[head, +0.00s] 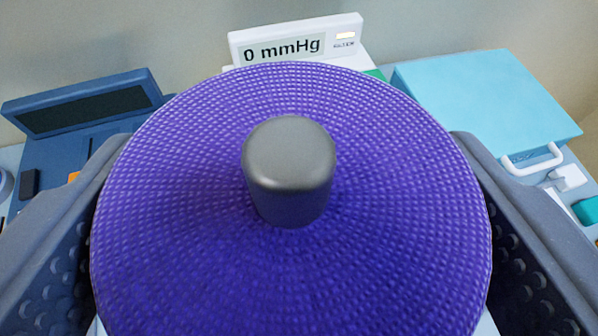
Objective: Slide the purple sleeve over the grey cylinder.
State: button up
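The purple sleeve (175,215) is large, round and ribbed, and fills the middle of the head view. The grey cylinder (290,175) sticks up from the sleeve's centre, with its rounded top and part of its side showing. The purple surface surrounds the cylinder's visible lower end; no gap between them can be made out. The rest of the cylinder is hidden. My gripper (294,140) has one dark grey finger on each side of the sleeve. The dotted inner pads meet the sleeve's left and right edges, so it appears shut on the sleeve.
A white display (295,42) reading "0 mmHg" stands behind the sleeve. A dark blue case (85,105) is open at the left. A light blue box (485,100) with a white handle is at the right, with small white and teal items near it.

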jog(key=shift+s+f+b, duration=0.1)
jog(key=shift+f+b, duration=4.9)
jog(key=shift+f, duration=4.2)
jog(key=shift+s+f+b, duration=0.1)
jog(key=shift+f+b, duration=0.3)
jog(key=shift+b, duration=0.05)
jog(key=o, duration=1.5)
jog(key=shift+o, duration=0.2)
jog(key=shift+s+r, duration=0.1)
jog(key=b+v, duration=0.1)
jog(key=v, duration=1.2)
jog(key=shift+s+b, duration=0.3)
jog(key=shift+b, duration=0.1)
jog(key=shift+w, duration=0.1)
